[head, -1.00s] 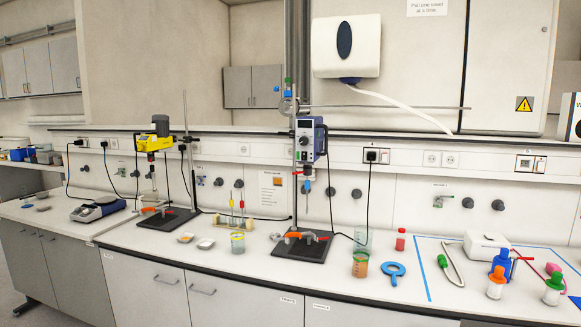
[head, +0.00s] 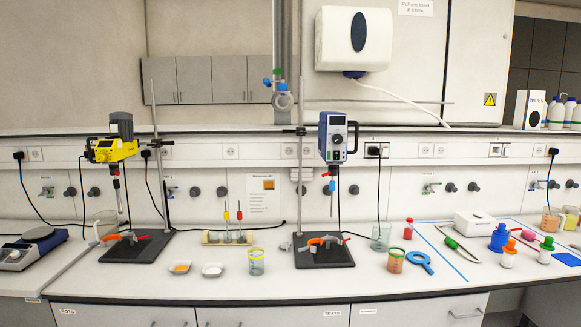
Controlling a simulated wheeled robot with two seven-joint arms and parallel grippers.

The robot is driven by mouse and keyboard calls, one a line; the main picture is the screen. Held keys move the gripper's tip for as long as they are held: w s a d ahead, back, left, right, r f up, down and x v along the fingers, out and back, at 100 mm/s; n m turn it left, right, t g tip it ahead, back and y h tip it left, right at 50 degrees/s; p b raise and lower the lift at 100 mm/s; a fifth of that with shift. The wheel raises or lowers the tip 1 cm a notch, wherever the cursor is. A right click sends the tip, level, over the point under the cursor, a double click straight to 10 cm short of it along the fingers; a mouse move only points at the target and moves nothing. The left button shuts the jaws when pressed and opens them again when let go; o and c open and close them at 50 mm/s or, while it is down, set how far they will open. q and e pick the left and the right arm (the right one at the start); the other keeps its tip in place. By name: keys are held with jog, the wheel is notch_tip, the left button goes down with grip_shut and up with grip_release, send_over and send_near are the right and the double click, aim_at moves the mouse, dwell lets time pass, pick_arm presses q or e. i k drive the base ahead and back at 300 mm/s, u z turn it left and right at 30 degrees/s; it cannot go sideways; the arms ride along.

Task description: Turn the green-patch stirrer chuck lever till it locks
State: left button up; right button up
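Two overhead stirrers stand on the bench. The blue and white stirrer (head: 338,138) is right of centre, on a stand with a dark base plate (head: 324,257). Below it a small blue part (head: 332,187) sits on the shaft, with a red part just above. Which stirrer bears a green patch is too small to tell for sure, as is the lever's position. Neither of my grippers is in view.
Orange clamps lie on both base plates. A test tube rack (head: 228,238), two small dishes and a beaker (head: 256,262) stand between the stirrers. The front bench strip is mostly clear.

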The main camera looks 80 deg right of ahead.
aim_at(332, 169)
jog(key=i, duration=1.35)
jog(key=z, duration=3.75)
